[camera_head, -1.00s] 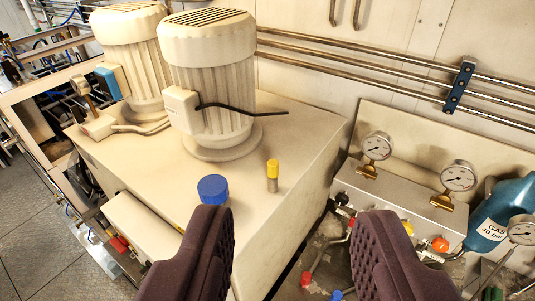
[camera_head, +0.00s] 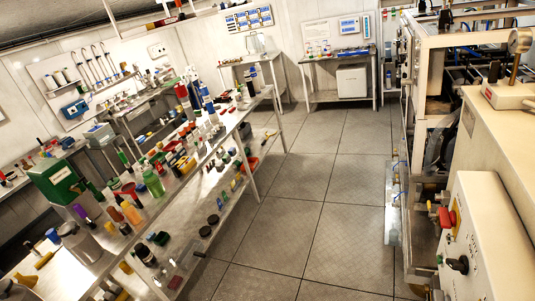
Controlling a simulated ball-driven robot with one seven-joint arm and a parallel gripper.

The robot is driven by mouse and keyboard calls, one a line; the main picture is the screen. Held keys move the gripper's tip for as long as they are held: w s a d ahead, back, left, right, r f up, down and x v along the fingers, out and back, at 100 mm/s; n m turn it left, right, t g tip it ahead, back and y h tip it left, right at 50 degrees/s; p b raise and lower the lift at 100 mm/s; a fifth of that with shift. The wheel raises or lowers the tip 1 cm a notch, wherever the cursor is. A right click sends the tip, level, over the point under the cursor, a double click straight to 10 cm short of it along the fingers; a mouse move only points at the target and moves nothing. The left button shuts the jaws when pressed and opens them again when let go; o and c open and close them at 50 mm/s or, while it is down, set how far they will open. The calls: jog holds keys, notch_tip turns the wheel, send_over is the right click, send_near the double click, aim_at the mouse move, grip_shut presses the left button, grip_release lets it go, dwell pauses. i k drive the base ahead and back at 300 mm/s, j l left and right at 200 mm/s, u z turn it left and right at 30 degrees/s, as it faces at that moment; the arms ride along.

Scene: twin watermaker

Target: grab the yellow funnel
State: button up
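I cannot pick out the yellow funnel with certainty. Several small yellow items are on the long metal bench (camera_head: 262,100) at the left. One yellow item (camera_head: 44,260) lies near the bench's lower left end, but its shape is too small to tell. My gripper is not in view now, so its fingers and anything between them are hidden.
The bench is crowded with bottles and tools, including a green box (camera_head: 55,180) and a green bottle (camera_head: 152,181). A tiled floor aisle (camera_head: 305,210) is clear in the middle. A cream machine with a red button (camera_head: 446,217) stands at the right.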

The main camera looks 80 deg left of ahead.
aim_at(30, 282)
jog(key=u, duration=0.55)
jog(key=l+u, duration=0.1)
jog(key=u, duration=1.5)
jog(key=l+u, duration=0.1)
jog(key=u, duration=1)
jog(key=k+u, duration=0.1)
jog(key=u, duration=0.95)
